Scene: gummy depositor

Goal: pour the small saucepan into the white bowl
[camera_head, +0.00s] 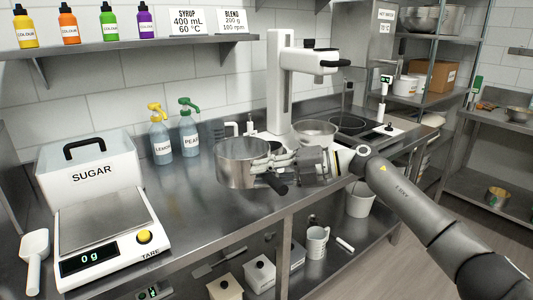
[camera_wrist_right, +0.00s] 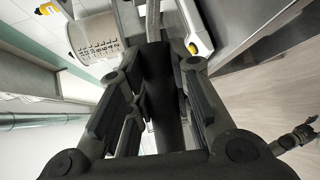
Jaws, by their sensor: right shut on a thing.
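The small saucepan (camera_head: 241,168) is a steel pan with a dark handle, held roughly level above the front of the steel counter in the head view. My right gripper (camera_head: 285,165) is shut on its handle, to the right of the pan. In the right wrist view the dark handle (camera_wrist_right: 160,95) lies between the fingers. The inside of the pan does not show clearly. A dark shape at the lower right of the wrist view looks like my left gripper (camera_wrist_right: 300,136).
A white stand mixer (camera_head: 290,95) rises behind the saucepan. Counter between scale and saucepan is clear.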

